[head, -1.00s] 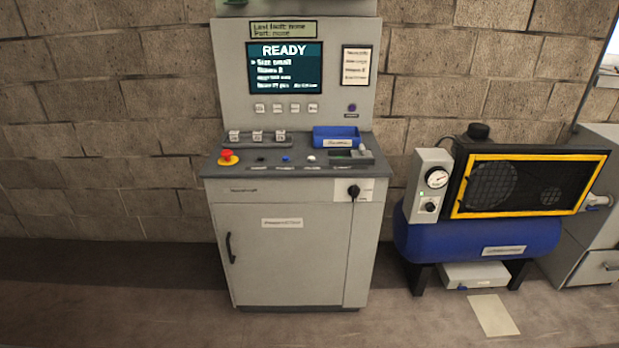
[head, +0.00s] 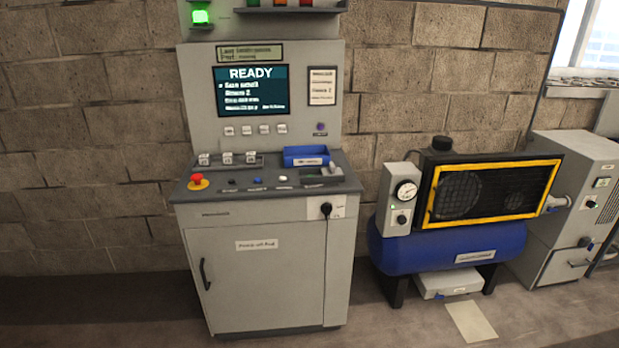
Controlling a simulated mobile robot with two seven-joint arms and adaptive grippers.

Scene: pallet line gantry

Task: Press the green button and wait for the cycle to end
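The grey control console (head: 262,265) stands against the block wall, left of centre. Its screen (head: 251,91) reads READY. On its sloping desk (head: 335,188) a red mushroom button on a yellow base (head: 198,182) sits at the left. Right of it are a small dark button (head: 232,182), a blue button (head: 258,181) and a white button (head: 283,179). I cannot make out a clearly green button on the desk. Neither of my grippers is in view.
A blue tray (head: 306,156) sits at the back of the desk. A blue compressor (head: 445,247) with a yellow-framed guard stands right of the console, beside a grey cabinet (head: 580,200). A paper sheet (head: 471,321) lies on the floor. The floor at left is clear.

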